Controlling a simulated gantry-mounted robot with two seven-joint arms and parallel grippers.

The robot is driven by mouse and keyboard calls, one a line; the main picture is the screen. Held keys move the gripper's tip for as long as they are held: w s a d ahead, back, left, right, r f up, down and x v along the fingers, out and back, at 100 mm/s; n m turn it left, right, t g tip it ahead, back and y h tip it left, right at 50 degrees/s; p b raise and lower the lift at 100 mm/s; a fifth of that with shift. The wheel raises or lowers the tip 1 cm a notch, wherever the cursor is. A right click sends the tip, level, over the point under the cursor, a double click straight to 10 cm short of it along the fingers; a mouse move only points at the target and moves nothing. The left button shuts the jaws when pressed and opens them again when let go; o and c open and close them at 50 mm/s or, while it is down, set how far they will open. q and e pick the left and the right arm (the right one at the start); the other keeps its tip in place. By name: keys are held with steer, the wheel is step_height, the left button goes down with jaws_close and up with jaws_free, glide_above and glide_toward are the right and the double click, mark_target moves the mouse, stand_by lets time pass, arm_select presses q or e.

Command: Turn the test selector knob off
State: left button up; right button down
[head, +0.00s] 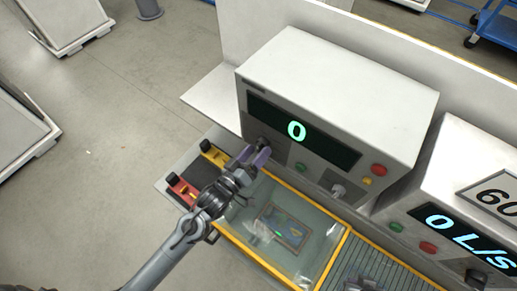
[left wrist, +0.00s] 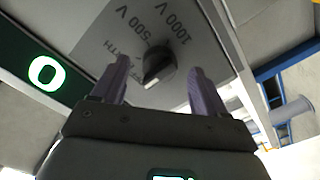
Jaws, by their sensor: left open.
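The test selector knob (left wrist: 158,66) is black and sits on a grey dial plate (left wrist: 105,40) marked 1000 V and 500 V. In the left wrist view my left gripper (left wrist: 159,72) is open, with one purple finger on each side of the knob. I cannot tell whether either finger touches it. In the head view my left gripper (head: 254,157) is at the lower left of the white tester (head: 400,115) and largely hides the knob. The tester's display (head: 325,143) reads 0 in green. My right gripper is not in view.
A green button (head: 299,167), a red button (head: 379,170) and a light knob (head: 338,190) are on the tester's front. Red (head: 182,188) and yellow (head: 213,153) connectors lie left. A clear-covered, yellow-edged box (head: 305,252) is below. A second instrument (head: 455,190) stands right.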

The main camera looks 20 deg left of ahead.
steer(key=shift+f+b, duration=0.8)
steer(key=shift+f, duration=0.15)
arm_select(q)
steer(key=v, duration=0.9)
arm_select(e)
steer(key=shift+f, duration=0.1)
arm_select(q)
step_height(320, 180, up, 6)
steer(key=p, duration=0.5)
steer(key=s+a+f+m+g+y+p, duration=0.1)
steer(key=s+a+f+m+g+y, duration=0.1)
steer(key=s+g, duration=0.4)
steer(key=s+a+f+m+g+y+p, duration=0.2)
steer(key=s+f+m+g, duration=0.2)
steer(key=s+g, duration=0.3)
steer(key=shift+s+f+m+g, duration=0.2)
steer(key=shift+s+m+g, duration=0.1)
steer(key=shift+s, duration=0.45)
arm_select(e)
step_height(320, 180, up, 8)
